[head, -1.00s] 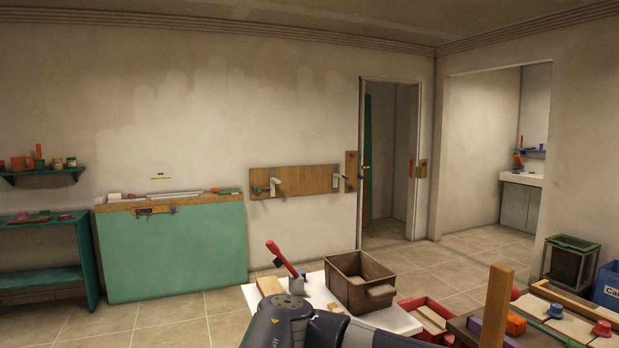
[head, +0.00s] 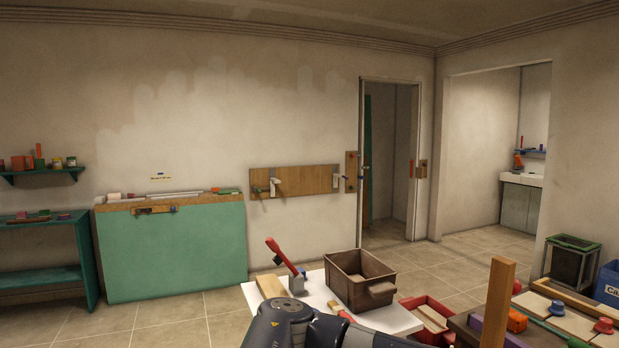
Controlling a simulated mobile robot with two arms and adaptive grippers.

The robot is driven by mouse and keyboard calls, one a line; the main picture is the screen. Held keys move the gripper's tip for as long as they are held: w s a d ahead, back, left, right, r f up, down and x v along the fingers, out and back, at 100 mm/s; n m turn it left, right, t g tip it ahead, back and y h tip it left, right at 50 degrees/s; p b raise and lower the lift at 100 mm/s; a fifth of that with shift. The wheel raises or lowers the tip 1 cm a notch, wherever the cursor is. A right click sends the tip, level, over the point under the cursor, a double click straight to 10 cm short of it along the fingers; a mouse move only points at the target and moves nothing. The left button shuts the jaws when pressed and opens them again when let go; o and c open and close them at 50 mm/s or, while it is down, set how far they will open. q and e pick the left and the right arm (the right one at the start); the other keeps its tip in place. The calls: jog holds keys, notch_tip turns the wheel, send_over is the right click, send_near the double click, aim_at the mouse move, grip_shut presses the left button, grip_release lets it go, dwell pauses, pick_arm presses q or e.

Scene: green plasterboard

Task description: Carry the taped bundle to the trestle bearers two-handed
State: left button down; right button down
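I cannot make out a taped bundle or trestle bearers for certain in the head view. A large green board (head: 175,255) leans upright against the back wall, with a wooden strip along its top edge. Pale long pieces (head: 172,195) lie along that top, but I cannot tell whether they are taped together. A dark link of my own arm shows at the bottom centre. Neither of my grippers is in view.
A white table (head: 395,322) in front holds a brown crate (head: 346,291) and a red-handled tool (head: 281,254). A red bin (head: 425,308) and cluttered bench stand right. Green shelves (head: 87,262) stand left. Tiled floor (head: 190,315) is clear before the board.

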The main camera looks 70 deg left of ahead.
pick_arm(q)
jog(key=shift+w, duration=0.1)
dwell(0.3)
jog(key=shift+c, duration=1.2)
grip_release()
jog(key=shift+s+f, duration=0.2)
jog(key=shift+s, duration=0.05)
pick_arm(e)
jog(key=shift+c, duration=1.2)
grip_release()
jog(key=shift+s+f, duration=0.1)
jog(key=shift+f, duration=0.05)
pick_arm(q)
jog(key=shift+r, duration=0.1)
